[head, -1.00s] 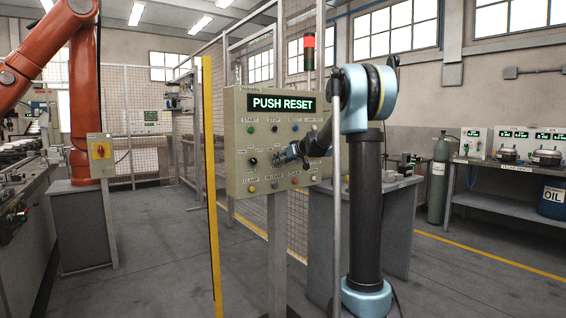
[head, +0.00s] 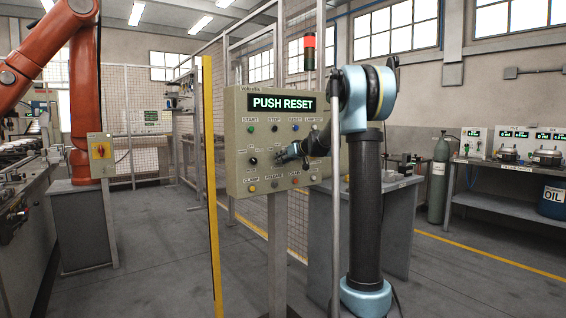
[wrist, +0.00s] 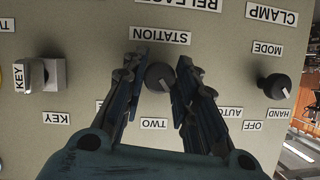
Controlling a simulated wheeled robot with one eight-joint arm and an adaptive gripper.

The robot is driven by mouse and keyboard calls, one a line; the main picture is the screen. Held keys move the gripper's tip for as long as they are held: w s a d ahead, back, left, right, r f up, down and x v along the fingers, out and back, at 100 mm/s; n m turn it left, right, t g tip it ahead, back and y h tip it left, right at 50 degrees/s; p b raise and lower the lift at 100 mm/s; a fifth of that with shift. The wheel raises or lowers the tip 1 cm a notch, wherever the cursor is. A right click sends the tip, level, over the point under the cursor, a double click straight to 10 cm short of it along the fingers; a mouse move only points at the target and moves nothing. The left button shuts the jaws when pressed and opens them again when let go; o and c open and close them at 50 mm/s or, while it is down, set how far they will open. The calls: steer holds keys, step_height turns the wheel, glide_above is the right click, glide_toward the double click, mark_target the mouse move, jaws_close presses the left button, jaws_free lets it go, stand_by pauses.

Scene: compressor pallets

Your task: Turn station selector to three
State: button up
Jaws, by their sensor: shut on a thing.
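The wrist view shows the panel upside down. My gripper (head: 280,158) is at the panel front and hides the selector in the head view. In the wrist view my gripper (wrist: 158,80) has one finger on each side of the knob and is shut on it. The TWO label (wrist: 154,124) shows beside the knob; other position labels are largely hidden by the fingers. The knob's exact pointer direction is hard to tell.
The mode knob (wrist: 274,88) and the key switch (wrist: 45,75) flank the selector. The panel display (head: 281,104) reads PUSH RESET. A yellow post (head: 211,190) stands left of the panel, with mesh fencing behind.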

steer(key=shift+w+d+f+m+g+y, duration=0.15)
steer(key=shift+m+y, duration=0.95)
steer(key=shift+m, duration=0.95)
steer(key=shift+s+d+f+m+g+y, duration=0.1)
steer(key=shift+m+y, duration=1)
steer(key=shift+m, duration=0.9)
steer(key=shift+w+d+f+m+g+y, duration=0.15)
steer(key=shift+m+y, duration=0.95)
steer(key=shift+m, duration=0.95)
steer(key=shift+s+a, duration=0.1)
steer(key=o, duration=1)
steer(key=shift+o, duration=0.2)
steer(key=shift+r, duration=0.1)
